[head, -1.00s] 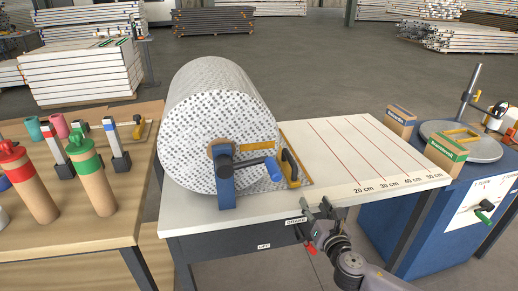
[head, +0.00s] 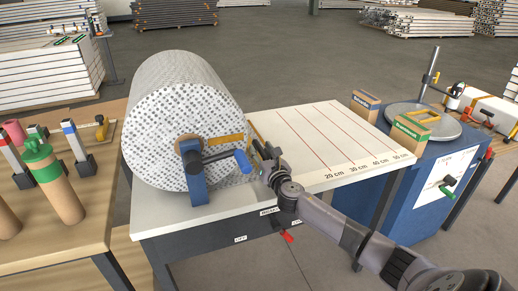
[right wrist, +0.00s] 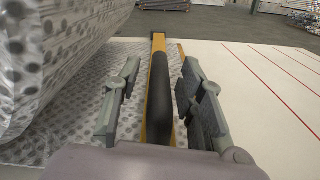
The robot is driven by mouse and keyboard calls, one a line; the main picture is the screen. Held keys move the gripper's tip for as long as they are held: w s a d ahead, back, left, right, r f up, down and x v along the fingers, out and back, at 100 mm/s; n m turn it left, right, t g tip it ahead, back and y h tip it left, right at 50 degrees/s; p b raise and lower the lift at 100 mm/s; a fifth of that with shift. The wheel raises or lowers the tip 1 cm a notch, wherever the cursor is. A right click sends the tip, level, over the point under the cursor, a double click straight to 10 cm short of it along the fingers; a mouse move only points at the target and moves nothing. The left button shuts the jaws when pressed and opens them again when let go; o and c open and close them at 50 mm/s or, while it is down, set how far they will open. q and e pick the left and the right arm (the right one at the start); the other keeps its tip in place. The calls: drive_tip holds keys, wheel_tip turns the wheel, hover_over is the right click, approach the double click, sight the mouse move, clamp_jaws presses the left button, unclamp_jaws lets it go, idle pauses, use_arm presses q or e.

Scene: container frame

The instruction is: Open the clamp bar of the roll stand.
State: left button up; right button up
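The roll stand holds a large roll (head: 180,100) of silvery dotted wrap, with a blue upright (head: 196,180) and a blue-gripped crank (head: 242,161) at its front end. The clamp bar (right wrist: 158,42) is a yellow bar with a black handle (right wrist: 160,95), lying on the table beside the roll. My right gripper (head: 264,157) is over the handle, which it mostly hides in the head view. In the right wrist view its fingers (right wrist: 160,97) are open, one on each side of the handle, with gaps visible. My left gripper is not in view.
The white tabletop (head: 300,150) right of the bar is clear, with red length lines. A brake lever (head: 286,236) is at the table's front edge. A blue cabinet (head: 420,180) stands right; a bench with tubes (head: 60,190) stands left.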

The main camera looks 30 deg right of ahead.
drive_tip(key=shift+x, duration=1.1)
drive_tip(key=shift+c, duration=0.3)
clamp_jaws()
